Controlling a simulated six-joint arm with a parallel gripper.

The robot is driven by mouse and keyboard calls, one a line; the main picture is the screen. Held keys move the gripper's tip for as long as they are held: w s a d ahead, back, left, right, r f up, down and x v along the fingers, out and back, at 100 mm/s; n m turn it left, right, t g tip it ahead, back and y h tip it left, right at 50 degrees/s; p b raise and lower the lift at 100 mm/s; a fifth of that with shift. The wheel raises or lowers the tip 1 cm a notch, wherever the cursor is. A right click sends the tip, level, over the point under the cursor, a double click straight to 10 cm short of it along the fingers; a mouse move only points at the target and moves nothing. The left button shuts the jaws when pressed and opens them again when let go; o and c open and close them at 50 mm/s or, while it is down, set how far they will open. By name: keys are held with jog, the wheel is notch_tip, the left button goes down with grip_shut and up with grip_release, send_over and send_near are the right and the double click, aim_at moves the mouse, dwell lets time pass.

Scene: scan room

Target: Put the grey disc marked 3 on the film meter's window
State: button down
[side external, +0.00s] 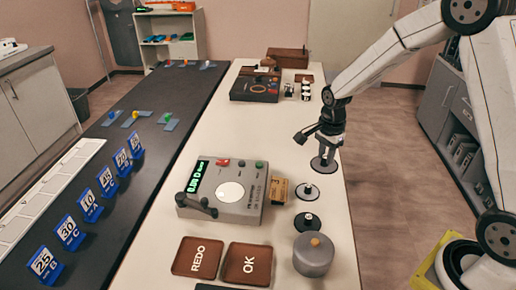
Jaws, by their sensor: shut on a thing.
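The film meter (251,204) is a grey box on the white tabletop, with a lit green display, coloured buttons and a dark lever at its front left. A pale round window (230,192) is on its top, with nothing on it. My gripper (327,154) is behind and to the right of the meter, pointing down, shut on the knob of a grey disc (319,163). I cannot tell whether this disc touches the table. Two more knobbed discs, a middle one (299,193) and a near one (299,225), lie nearer the camera. No disc's number is readable.
A small tan block (278,190) stands beside the meter's right side. A grey cylinder with an orange knob (313,258) and brown REDO (198,257) and OK (247,264) pads are in front. Blue numbered stands (105,181) line the black strip at left.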

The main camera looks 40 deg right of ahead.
jog(key=w+a+r, duration=0.1)
jog(key=a+r, duration=0.1)
jog(key=a, duration=0.7)
jog(key=a+r, duration=0.2)
jog(key=a, duration=0.8)
jog(key=shift+w+a+r+n, duration=0.15)
jog(key=shift+w+n, duration=0.15)
jog(key=shift+w, duration=0.05)
jog(key=w+f, duration=0.2)
jog(key=w, duration=0.2)
jog(key=w+a+f, duration=0.1)
jog(key=w+f, duration=0.2)
jog(key=w, duration=0.1)
jog(key=w+a+f, duration=0.1)
jog(key=w+f, duration=0.2)
jog(key=w, duration=0.1)
jog(key=shift+a, duration=0.2)
jog(key=shift+w+a+f, duration=0.1)
jog(key=shift+w+f, duration=0.5)
jog(key=shift+f, duration=0.1)
jog(key=shift+w+f, duration=0.25)
jog(key=shift+f, duration=1.6)
